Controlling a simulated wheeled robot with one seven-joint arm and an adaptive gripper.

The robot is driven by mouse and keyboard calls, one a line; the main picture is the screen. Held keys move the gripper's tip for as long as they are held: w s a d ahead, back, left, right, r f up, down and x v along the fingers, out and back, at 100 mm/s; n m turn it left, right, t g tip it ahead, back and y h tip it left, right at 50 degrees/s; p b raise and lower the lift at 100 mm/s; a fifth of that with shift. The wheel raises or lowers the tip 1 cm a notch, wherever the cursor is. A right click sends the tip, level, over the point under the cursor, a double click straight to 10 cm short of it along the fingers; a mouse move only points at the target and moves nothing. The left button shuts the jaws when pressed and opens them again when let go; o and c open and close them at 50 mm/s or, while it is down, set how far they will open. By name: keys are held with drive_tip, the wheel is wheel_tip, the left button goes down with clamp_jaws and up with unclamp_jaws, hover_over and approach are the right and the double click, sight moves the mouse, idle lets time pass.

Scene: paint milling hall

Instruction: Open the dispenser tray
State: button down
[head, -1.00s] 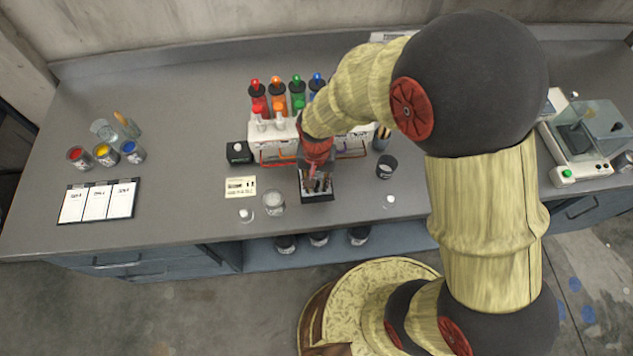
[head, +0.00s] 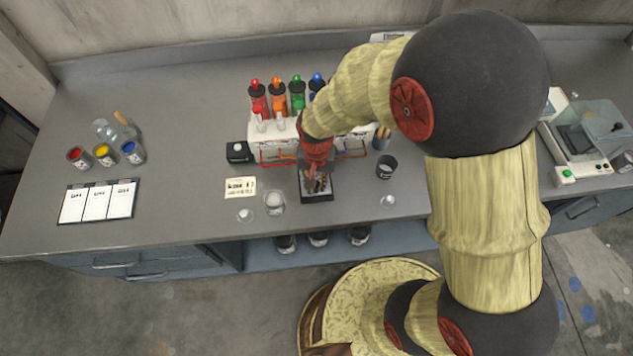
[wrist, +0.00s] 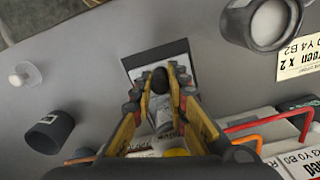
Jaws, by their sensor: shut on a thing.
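The dispenser (head: 268,136) is a white unit with red, orange, green and blue bottles on top and coloured wire levers along its front. My arm hides part of it. In front of it lies a shallow dark-rimmed tray (head: 318,198) with a pale inside, partly covered by my gripper (head: 318,182). In the wrist view the tray (wrist: 181,48) is behind the fingertips. My gripper (wrist: 160,88) is shut on a small dark round knob (wrist: 160,78). I cannot tell how the knob joins the tray.
A clear jar (head: 274,203) and a label card (head: 240,187) lie left of the tray. A dark cup (head: 386,167) stands right of it.

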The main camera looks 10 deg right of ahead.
drive_tip(key=s+p, duration=0.1)
drive_tip(key=s, duration=0.7)
drive_tip(key=shift+a+p, duration=0.2)
drive_tip(key=shift+p, duration=0.2)
drive_tip(key=shift+w, duration=0.1)
drive_tip(key=c, duration=1.7)
unclamp_jaws()
drive_tip(key=shift+c, duration=0.2)
wheel_tip(320, 180, up, 12)
